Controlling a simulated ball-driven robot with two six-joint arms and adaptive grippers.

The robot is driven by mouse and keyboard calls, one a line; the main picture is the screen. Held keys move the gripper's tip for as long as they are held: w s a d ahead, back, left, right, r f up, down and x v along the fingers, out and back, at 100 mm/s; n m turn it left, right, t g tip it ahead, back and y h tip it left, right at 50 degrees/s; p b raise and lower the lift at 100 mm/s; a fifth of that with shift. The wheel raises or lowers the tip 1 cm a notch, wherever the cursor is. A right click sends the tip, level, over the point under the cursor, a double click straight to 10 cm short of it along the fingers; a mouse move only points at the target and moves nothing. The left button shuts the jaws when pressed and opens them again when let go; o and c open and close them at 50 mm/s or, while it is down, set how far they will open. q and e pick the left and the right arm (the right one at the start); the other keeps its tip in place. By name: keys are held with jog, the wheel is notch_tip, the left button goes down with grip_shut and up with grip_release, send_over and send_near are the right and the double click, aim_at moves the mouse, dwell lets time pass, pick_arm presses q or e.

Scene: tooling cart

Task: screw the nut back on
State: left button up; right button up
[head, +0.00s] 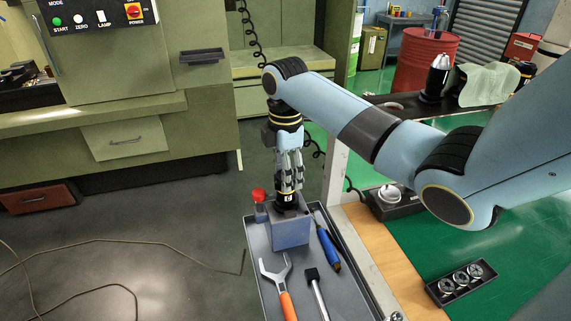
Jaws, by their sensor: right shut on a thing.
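My right gripper (289,190) points straight down over a blue-grey block (291,234) that stands on the grey tray of the cart. Its fingers are shut on a small dark piece (287,203) at the top of the block, which seems to be the nut. The fingers hide most of this piece, so I cannot tell whether it is seated on a thread. My left gripper is not in view.
The tray (254,251) also holds an open-end wrench (278,285) with an orange handle, a black-headed tool (315,291), a blue-handled tool (327,249) and a red-topped item (259,195) close left of the gripper. A wooden bench edge (378,250) runs along the right.

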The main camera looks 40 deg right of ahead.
jog(key=c, duration=0.4)
jog(key=shift+o, duration=0.2)
jog(key=m, duration=0.6)
jog(key=m, duration=0.5)
jog(key=shift+m, duration=0.6)
jog(key=m, duration=0.5)
jog(key=shift+m, duration=0.3)
